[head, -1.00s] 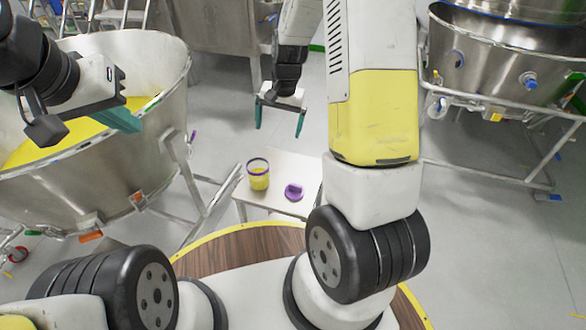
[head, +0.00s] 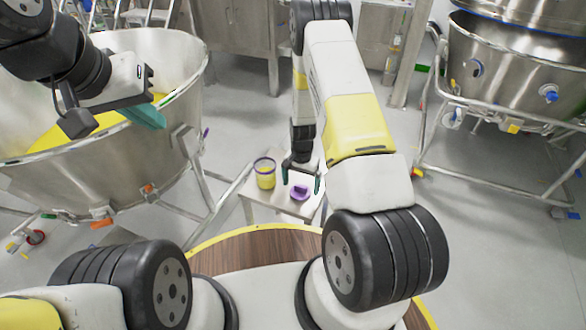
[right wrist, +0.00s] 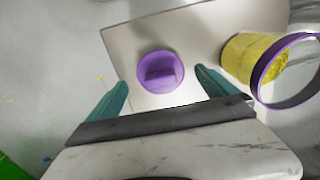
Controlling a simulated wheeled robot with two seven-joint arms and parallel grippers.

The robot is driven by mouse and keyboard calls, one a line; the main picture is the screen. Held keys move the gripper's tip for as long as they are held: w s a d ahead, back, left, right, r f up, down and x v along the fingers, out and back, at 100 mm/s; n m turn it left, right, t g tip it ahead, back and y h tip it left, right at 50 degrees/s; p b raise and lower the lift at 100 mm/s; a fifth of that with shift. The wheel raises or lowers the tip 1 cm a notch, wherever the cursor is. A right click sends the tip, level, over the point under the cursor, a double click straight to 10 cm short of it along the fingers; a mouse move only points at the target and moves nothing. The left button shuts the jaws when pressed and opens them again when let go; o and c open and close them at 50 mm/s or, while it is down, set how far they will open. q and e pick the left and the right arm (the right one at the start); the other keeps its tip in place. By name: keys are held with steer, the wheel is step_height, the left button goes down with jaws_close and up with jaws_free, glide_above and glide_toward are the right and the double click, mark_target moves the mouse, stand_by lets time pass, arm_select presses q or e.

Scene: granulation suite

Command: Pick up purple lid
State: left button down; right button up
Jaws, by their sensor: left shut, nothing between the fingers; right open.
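The purple lid (head: 299,192) lies on a small metal table (head: 258,205); in the right wrist view the lid (right wrist: 160,72) is round with a raised grip bar across its top. My right gripper (head: 301,183) is open and empty above the table, close to the lid. In the right wrist view its teal fingers (right wrist: 160,95) stand apart on either side of the lid, which lies a little beyond the tips. My left gripper (head: 150,115) is shut and empty by the rim of the big steel bowl at the left.
A clear jar with yellow contents and a purple rim (head: 265,172) stands on the small table, left of the lid; it also shows in the right wrist view (right wrist: 245,60). The steel bowl (head: 130,165) holds yellow material. A steel vessel on a frame (head: 520,85) stands at the right.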

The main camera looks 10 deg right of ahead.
steer(key=shift+w+f, duration=0.1)
steer(key=shift+f, duration=0.85)
steer(key=shift+c, duration=0.3)
steer(key=c, duration=1.4)
steer(key=shift+r, duration=0.15)
